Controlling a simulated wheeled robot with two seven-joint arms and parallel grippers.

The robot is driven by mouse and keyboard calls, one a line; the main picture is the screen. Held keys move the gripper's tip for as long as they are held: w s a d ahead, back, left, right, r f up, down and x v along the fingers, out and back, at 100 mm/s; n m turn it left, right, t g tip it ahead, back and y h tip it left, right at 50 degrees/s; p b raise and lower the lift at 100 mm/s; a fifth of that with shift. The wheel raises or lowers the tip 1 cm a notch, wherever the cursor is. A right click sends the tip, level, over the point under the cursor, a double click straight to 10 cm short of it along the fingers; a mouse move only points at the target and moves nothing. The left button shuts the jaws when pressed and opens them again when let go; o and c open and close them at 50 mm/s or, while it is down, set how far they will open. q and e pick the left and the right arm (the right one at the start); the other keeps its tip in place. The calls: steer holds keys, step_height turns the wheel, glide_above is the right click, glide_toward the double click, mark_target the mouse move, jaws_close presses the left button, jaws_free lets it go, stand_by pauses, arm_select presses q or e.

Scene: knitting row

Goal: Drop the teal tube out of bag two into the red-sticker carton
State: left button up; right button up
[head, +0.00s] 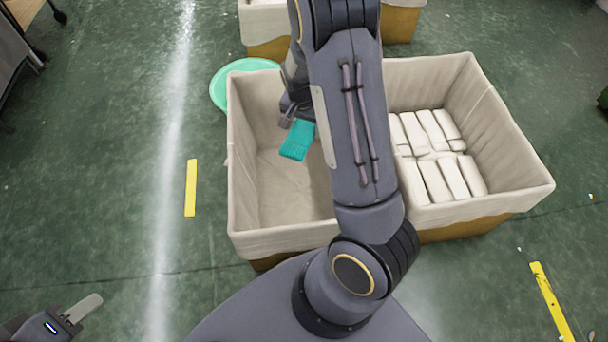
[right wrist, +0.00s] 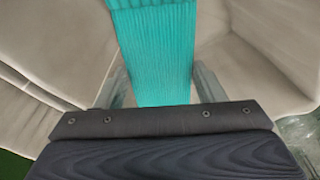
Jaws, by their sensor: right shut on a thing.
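The teal tube (head: 297,141) is a ribbed knit piece, held in my right gripper (head: 291,116). The gripper is shut on it, above or inside the empty left part of a cloth-lined bin (head: 262,225); the exact height is hard to tell. In the right wrist view the teal tube (right wrist: 155,55) runs between the two fingers, with pale cloth on both sides. My right arm hides the middle of the bin. My left gripper (head: 80,310) is at the lower left, over the floor; only one pale finger shows clearly. I see no red sticker.
White rolls (head: 435,150) lie in the bin's right part. Another cloth-lined bin (head: 400,22) stands behind. A mint-green round thing (head: 220,92) shows behind the bin's left corner. The green floor at left is mostly clear, with a yellow strip (head: 191,188).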

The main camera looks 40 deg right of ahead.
step_height(320, 180, down, 5)
steer(key=b, duration=0.4)
steer(key=o, duration=1)
steer(key=shift+o, duration=0.2)
steer(key=r+p, duration=0.1)
steer(key=r, duration=0.1)
steer(key=r+p, duration=0.1)
steer(key=r, duration=0.2)
steer(key=a+r+p, duration=0.1)
steer(key=r+p, duration=0.1)
steer(key=shift+s+r, duration=0.3)
steer(key=shift+r, duration=0.1)
steer(key=shift+a, duration=0.1)
